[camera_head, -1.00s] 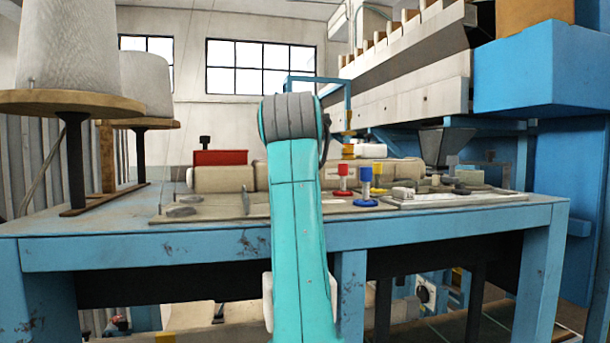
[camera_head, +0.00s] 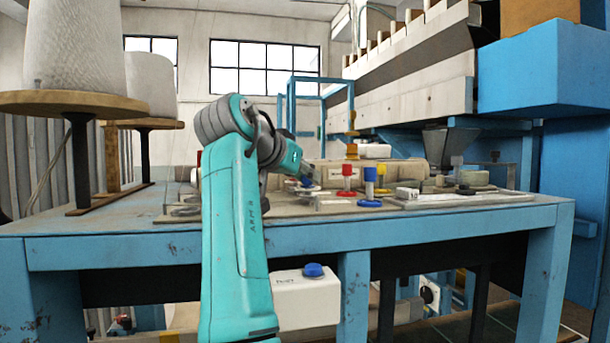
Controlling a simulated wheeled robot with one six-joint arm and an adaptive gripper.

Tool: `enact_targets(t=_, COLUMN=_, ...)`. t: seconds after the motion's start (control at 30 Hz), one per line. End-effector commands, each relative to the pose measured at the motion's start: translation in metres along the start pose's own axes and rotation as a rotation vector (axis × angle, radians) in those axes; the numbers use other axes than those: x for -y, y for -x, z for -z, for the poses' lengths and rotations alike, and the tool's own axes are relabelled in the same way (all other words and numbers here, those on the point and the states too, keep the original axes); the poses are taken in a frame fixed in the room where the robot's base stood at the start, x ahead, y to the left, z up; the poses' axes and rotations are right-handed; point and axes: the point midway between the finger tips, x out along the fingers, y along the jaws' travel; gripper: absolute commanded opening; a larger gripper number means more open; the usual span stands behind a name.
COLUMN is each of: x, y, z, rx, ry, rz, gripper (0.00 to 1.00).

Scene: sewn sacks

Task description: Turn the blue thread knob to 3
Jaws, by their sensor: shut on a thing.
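My gripper (camera_head: 306,183) is small and partly hidden at the end of my teal arm, low over the worktable (camera_head: 330,222). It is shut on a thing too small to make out. A blue upright piece (camera_head: 370,180) with a blue round base stands on the table to the right of my gripper, apart from it. I cannot tell which blue piece is the thread knob. No number or dial mark is readable.
A red upright piece (camera_head: 346,172) stands between my gripper and the nearer blue piece. Large thread cones (camera_head: 75,45) stand at the left. A white container (camera_head: 306,298) with a blue cap is below the table edge. A blue machine (camera_head: 545,75) rises at the right.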

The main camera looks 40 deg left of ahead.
Motion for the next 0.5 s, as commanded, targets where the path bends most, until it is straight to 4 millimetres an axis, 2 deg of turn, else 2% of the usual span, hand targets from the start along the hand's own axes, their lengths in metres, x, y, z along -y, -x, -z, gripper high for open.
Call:
enact_targets(t=0.27, x=0.0003, y=-0.0003, z=-0.0005, rx=0.001, ry=0.001, rz=0.001, gripper=0.00)
enact_targets(t=0.3, x=0.0003, y=-0.0003, z=-0.0005, rx=0.001, ry=0.001, rz=0.001, gripper=0.32)
enact_targets(t=0.37, x=0.0002, y=-0.0003, z=-0.0005, rx=0.001, ry=0.001, rz=0.001, gripper=0.47)
enact_targets(t=0.4, x=0.0002, y=-0.0003, z=-0.0005, rx=0.001, ry=0.001, rz=0.001, gripper=0.50)
enact_targets(t=0.5, x=0.0002, y=-0.0002, z=-0.0004, rx=0.001, ry=0.001, rz=0.001, gripper=0.50)
